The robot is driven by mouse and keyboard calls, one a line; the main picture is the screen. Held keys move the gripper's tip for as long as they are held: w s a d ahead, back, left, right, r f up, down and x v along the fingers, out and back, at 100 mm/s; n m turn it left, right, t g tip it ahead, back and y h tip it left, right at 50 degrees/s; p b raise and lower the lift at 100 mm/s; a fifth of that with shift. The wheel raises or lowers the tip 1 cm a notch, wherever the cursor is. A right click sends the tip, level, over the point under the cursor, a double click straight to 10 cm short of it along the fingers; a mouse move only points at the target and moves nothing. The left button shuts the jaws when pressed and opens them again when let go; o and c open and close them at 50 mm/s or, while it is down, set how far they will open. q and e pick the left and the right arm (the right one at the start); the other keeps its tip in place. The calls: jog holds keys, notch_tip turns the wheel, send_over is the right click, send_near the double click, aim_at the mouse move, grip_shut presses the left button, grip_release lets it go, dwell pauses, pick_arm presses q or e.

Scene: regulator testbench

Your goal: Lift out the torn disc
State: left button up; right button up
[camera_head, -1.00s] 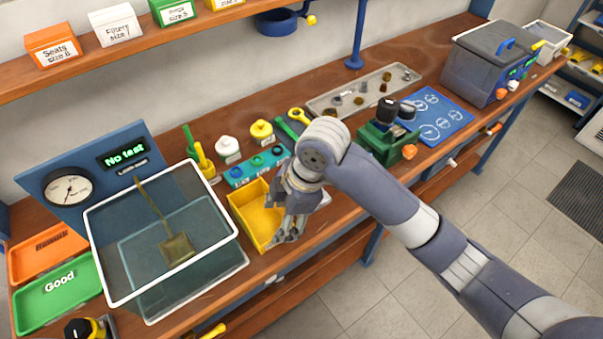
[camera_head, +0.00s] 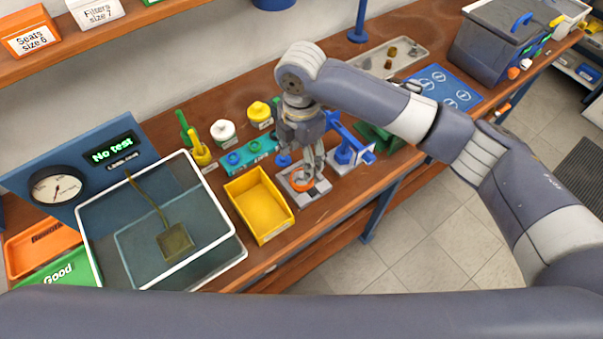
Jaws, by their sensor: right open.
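My right gripper (camera_head: 313,170) is open and points down over a small grey-and-white plate (camera_head: 321,187). An orange ring-shaped part (camera_head: 302,183) sits on that plate, just under and left of the fingertips. I cannot tell whether the fingers touch it. The torn disc cannot be made out; the gripper and its fingers hide part of the plate. A blue stand with an arm (camera_head: 345,155) is just right of the gripper. My left gripper is not in view.
An empty yellow bin (camera_head: 262,238) is left of the plate. The glass-walled tank (camera_head: 212,262) with a mesh scoop stands further left, by the "No test" gauge panel (camera_head: 90,165). A teal holder (camera_head: 236,166) is behind the bin. An arm link of mine crosses the bottom.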

aim_at(301, 175)
jog(key=f, duration=0.1)
jog(key=f+p, duration=0.1)
jog(key=f, duration=0.1)
jog(key=f+p, duration=0.1)
jog(key=shift+s+f, duration=0.15)
jog(key=shift+s, duration=0.25)
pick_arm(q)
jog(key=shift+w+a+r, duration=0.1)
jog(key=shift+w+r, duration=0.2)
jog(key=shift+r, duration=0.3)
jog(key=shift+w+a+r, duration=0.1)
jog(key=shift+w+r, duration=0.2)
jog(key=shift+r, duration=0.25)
pick_arm(e)
jog(key=shift+f, duration=0.5)
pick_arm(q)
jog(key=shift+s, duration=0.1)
pick_arm(e)
grip_shut()
